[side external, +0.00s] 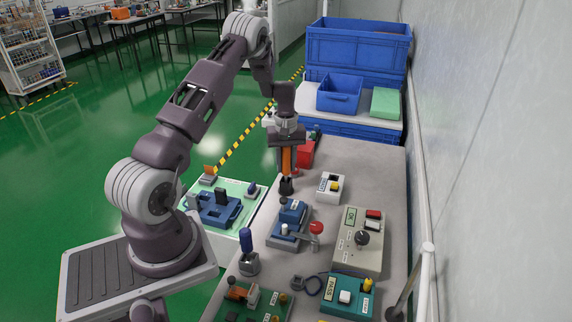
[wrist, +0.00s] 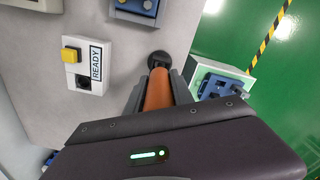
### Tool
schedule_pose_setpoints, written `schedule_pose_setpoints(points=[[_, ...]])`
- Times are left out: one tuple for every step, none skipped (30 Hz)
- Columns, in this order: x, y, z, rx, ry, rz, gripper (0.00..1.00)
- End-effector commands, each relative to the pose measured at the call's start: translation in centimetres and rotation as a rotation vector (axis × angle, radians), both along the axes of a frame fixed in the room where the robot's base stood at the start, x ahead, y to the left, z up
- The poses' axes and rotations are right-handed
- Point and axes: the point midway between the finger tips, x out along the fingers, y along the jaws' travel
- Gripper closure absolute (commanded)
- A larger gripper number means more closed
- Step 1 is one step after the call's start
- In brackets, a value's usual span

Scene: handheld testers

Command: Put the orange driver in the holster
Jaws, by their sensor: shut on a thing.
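The orange driver (side external: 286,160) is upright between the fingers of my gripper (side external: 287,170), which is shut on it. In the wrist view, the orange handle (wrist: 158,92) shows between both fingers of my gripper (wrist: 158,84). A dark, round-mouthed piece, seemingly the holster (side external: 286,187), is directly below the driver on the bench. It also shows past the driver's far end in the wrist view (wrist: 159,58). The driver's lower end is hidden, so I cannot tell whether it is inside that piece or just above it.
A white READY box (side external: 329,188) with a yellow button stands to the right. A blue clamp fixture (side external: 291,220) with a red-knobbed lever is in front. A blue-handled tool (side external: 247,244) stands in a grey holder. A grey control box (side external: 357,240) is at right.

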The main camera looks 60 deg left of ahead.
Motion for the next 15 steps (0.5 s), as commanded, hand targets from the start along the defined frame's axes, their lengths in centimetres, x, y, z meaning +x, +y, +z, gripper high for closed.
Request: schedule_pose_setpoints(points=[[0.04,0.03,0.10,0.001,-0.001,0.000,1.00],[0.04,0.03,0.11,0.001,-0.001,0.000,1.00],[0.04,0.02,0.12,0.001,-0.001,0.000,1.00],[0.04,0.02,0.11,0.001,-0.001,0.000,1.00],[0.04,0.02,0.06,0.001,-0.001,0.000,1.00],[0.03,0.01,-0.06,0.001,-0.001,0.000,1.00],[0.03,0.01,-0.16,0.001,-0.001,0.000,1.00],[0.02,0.00,-0.18,0.000,0.000,0.000,0.68],[0.02,0.00,-0.16,0.001,-0.001,0.000,0.60],[0.03,0.00,-0.15,0.001,-0.001,0.000,0.54],[0.02,0.00,-0.15,0.001,-0.001,0.000,0.50],[0.02,0.00,-0.15,0.001,-0.001,0.000,0.50],[0.02,0.00,-0.14,0.000,-0.001,0.000,0.50],[0.02,0.00,-0.14,0.000,-0.001,0.000,0.50],[0.02,0.00,-0.14,0.000,-0.001,0.000,0.50]])
